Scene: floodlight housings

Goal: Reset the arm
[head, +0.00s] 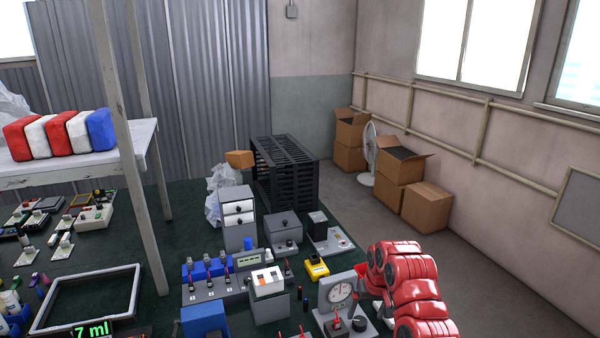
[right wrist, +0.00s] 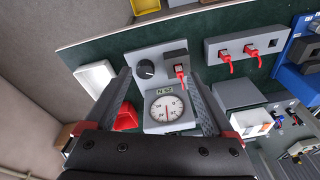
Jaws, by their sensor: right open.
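My right arm, red, comes in at the lower right of the head view, and its gripper (head: 366,286) is beside a grey gauge panel (head: 338,292). In the right wrist view my right gripper (right wrist: 158,72) is open, its two dark fingers spread wide. The gauge panel, with a round white dial (right wrist: 165,107), a black knob (right wrist: 146,68) and a red plug (right wrist: 180,72), shows between and beyond the fingers. Nothing is seen held. Whether the fingers touch the panel cannot be told. My left gripper is not in view.
A white tray (right wrist: 95,86) lies near the bench edge. Cardboard boxes (head: 426,206) stand on the floor by the wall.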

